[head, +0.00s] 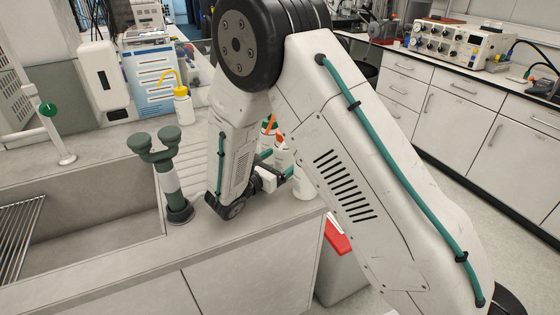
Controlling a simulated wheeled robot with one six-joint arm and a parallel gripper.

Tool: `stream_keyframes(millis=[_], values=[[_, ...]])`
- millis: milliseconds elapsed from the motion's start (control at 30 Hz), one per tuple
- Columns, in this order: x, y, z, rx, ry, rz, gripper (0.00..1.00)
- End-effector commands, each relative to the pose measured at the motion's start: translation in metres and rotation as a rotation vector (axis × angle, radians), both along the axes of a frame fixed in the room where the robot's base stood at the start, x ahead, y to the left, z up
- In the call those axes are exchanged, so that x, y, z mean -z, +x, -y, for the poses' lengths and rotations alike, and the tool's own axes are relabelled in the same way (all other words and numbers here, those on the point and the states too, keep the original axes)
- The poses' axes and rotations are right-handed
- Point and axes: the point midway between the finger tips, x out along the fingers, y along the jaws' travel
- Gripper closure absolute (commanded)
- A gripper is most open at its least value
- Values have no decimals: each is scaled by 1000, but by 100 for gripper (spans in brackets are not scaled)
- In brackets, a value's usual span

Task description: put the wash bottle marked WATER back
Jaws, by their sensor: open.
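My gripper (277,178) is low over the counter's right end, largely hidden behind my own arm. Its jaws are open, facing right toward the white body of a bottle (305,188) near the counter's edge. I cannot tell whether they touch it, and my arm covers its upper part. Just behind, white bottles with coloured tops show in part, one with an orange spout (270,123) and one with a red top (281,139). Another wash bottle, with a yellow cap and spout (182,104), stands upright at the back of the counter. No WATER marking is readable on any bottle.
A sink (95,215) lies at left, with a dark green eyewash fitting (168,170) at its right corner. A ribbed drainboard (200,165) lies behind my gripper. Floor is clear at right.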

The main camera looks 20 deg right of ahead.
Motion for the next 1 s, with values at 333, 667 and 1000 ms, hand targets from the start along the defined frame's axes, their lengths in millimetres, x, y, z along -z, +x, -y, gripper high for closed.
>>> stream_keyframes(millis=[333,667,1000], values=[[3,-28,-49,-5,0,0,14],[3,-38,-64,-1,0,0,14],[3,-38,-64,-1,0,0,14]])
